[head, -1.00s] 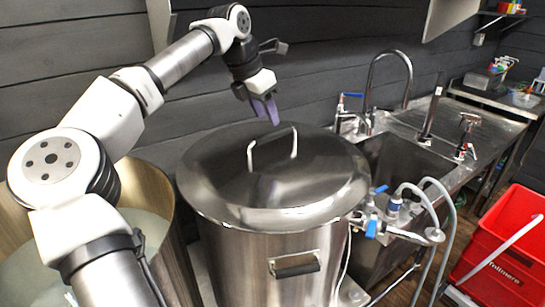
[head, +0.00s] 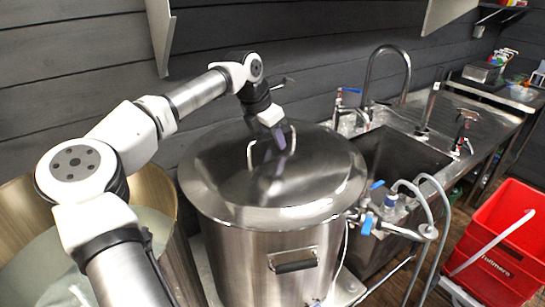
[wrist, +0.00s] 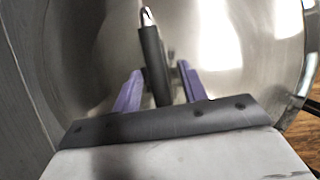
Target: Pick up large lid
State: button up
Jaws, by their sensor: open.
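The large lid (head: 235,190) is a shiny domed steel disc lying on top of a tall steel kettle (head: 265,252). A bent metal handle (head: 250,152) stands up from its top. My gripper (head: 279,140) is over the lid at the handle, partly hiding it in the head view. In the wrist view my purple fingers (wrist: 158,88) are apart, with the handle (wrist: 152,60) running between them, dark along its grip and bright at its far end. I cannot tell whether either finger touches it. The lid (wrist: 225,60) fills most of the wrist view.
A large open vessel with pale liquid (head: 50,262) stands left of the kettle under my arm. A steel sink with taps (head: 400,160) is right of the kettle. Valves and hoses (head: 400,210) stick out at the kettle's right. A red crate (head: 500,235) stands farther right.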

jog(key=shift+f, duration=0.2)
dwell(0.3)
grip_shut()
jog(key=shift+r, duration=0.1)
dwell(0.3)
